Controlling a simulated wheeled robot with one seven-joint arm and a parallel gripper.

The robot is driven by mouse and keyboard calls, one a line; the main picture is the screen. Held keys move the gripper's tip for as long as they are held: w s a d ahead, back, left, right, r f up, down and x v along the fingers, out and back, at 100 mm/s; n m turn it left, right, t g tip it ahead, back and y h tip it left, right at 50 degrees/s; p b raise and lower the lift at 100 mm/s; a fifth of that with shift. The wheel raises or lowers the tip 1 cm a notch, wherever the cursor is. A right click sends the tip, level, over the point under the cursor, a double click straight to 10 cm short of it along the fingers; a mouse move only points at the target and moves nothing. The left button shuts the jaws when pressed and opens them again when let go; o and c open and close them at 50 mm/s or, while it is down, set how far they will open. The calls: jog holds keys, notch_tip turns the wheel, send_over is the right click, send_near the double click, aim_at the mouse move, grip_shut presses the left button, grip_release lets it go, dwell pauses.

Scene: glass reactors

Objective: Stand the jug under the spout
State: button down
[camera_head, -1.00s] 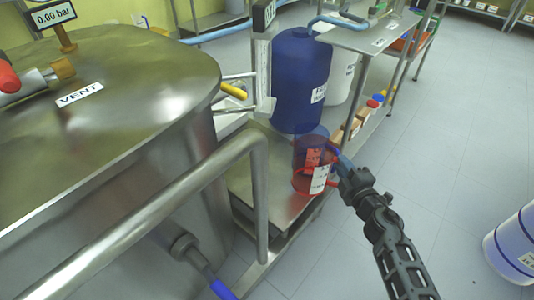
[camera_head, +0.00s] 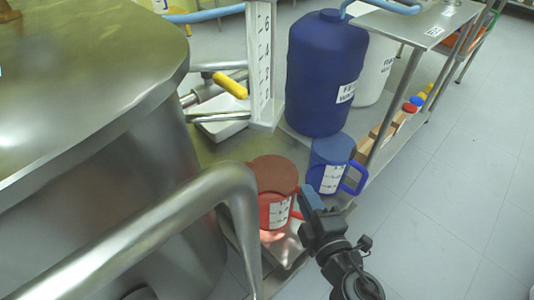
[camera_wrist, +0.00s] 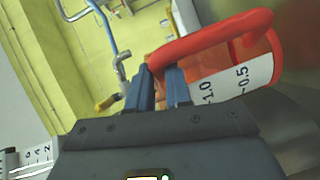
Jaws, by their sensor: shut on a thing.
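A red jug (camera_head: 272,190) shows left of my gripper (camera_head: 308,198) in the head view, upright, near the front edge of the steel shelf. In the wrist view, my gripper (camera_wrist: 162,82) is shut on the red jug's handle (camera_wrist: 215,38), and the jug's white scale strip (camera_wrist: 232,82) faces me. Whether the jug's base touches the shelf is hidden. A metal pipe with a yellow-handled valve (camera_head: 231,85) is behind and left of the jug, apart from it. The spout's outlet is not clear to see.
A blue jug (camera_head: 330,160) stands right of the red one. A big blue drum (camera_head: 325,75) stands behind, next to a white scale post (camera_head: 261,60). A thick steel rail (camera_head: 150,225) and the steel vessel (camera_head: 100,60) block the left.

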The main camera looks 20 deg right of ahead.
jog(key=f+x, duration=0.1)
jog(key=x, duration=1.7)
jog(key=shift+a+f, duration=0.25)
jog(key=shift+f, duration=0.05)
jog(key=shift+w, duration=0.1)
jog(key=shift+f, duration=0.15)
jog(key=c, duration=1)
grip_release()
jog(key=shift+c, duration=0.2)
